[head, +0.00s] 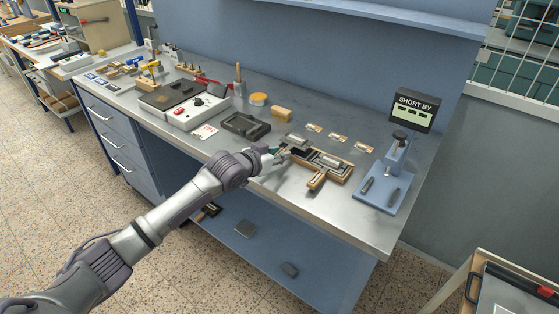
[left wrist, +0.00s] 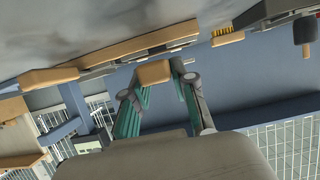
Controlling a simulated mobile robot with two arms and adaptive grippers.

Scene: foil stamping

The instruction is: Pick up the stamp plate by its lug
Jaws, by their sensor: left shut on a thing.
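My left gripper (head: 281,153) reaches over the bench to the left end of a wood-edged, T-shaped holder (head: 318,181) with grey metal pieces in it. In the left wrist view my left gripper (left wrist: 157,80) has its green-padded fingers on either side of a small tan block, which looks like the lug (left wrist: 154,72) of the stamp plate. The fingers are shut on it. The plate's body cannot be told apart clearly from the holder. In the head view the fingertips and lug are small and partly hidden by the hand. My right gripper is not in view.
A blue press stand (head: 384,196) and a "SHORT BY" display (head: 414,109) are to the right. Small clear-and-tan pieces (head: 338,138) lie behind the holder.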

